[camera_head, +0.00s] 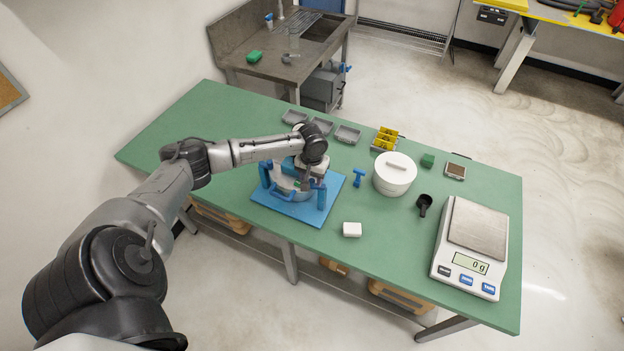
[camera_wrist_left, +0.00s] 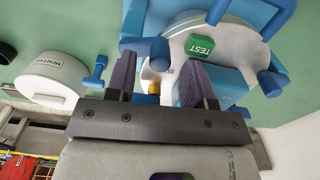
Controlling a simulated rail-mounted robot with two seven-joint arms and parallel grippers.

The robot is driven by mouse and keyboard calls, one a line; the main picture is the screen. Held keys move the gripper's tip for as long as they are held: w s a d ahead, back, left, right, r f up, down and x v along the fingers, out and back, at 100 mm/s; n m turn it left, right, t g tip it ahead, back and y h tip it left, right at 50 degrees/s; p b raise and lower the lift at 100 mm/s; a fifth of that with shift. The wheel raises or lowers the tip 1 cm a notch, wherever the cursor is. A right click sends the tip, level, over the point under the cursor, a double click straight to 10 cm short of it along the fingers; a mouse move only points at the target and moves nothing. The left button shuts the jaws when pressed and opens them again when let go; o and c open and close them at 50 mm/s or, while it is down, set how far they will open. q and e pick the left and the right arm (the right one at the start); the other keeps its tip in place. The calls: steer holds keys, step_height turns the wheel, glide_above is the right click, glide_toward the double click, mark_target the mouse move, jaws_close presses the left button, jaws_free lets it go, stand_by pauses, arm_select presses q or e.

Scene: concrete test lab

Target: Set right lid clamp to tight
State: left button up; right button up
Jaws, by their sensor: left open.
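A grey round vessel with a lid (camera_head: 285,182) stands on a blue base plate (camera_head: 290,208) with blue clamps at its sides. My left gripper (camera_head: 306,178) is over its right side and hides part of it. In the left wrist view, the open left gripper (camera_wrist_left: 157,68) has its dark fingers on either side of a blue clamp lever (camera_wrist_left: 150,47) and a yellow piece (camera_wrist_left: 153,88). I cannot tell whether the fingers touch the lever. A green block marked TEST (camera_wrist_left: 199,46) sits on the light lid (camera_wrist_left: 232,38). My right gripper is out of view.
A white lidded pot (camera_head: 394,178), a small blue T-shaped piece (camera_head: 358,177) and a white block (camera_head: 352,230) are close by on the green table (camera_head: 210,120). A scale (camera_head: 475,238) reading 0 g and a black scoop (camera_head: 424,204) are farther right. Grey trays (camera_head: 347,134) lie behind.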

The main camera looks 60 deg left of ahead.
arm_select(q)
steer(key=shift+f, duration=0.9)
